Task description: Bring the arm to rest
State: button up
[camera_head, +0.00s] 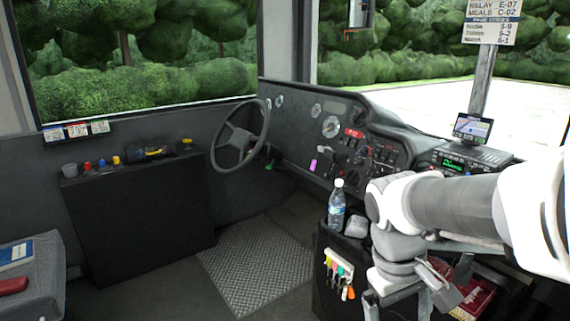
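My arm reaches in from the right edge and bends down at a white and grey wrist. My gripper (398,308) hangs below it at the bottom of the picture, pointing down. Its two fingers stand apart with nothing visible between them, so it looks open. The lower ends of the fingers are close to or beyond the picture's bottom edge. The gripper is just right of the dark console box (326,262). I cannot tell whether it touches anything.
A water bottle (336,205) stands on the console box, close left of my wrist. Colored-handled tools (340,272) hang on its front. A red box (474,298) lies right of the gripper. The steering wheel (240,135) and dashboard are behind. Floor (255,265) at center-left is clear.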

jog(key=s+a+r+m+t+y, duration=0.2)
jog(key=s+a+r+m+t, duration=0.15)
jog(key=s+r+t, duration=0.2)
notch_tip(320, 180, up, 27)
jog(key=p, duration=2.7)
jog(key=shift+w+a, duration=0.2)
jog(key=shift+w, duration=0.05)
jog(key=shift+d+t, duration=0.15)
jog(key=shift+t, duration=0.1)
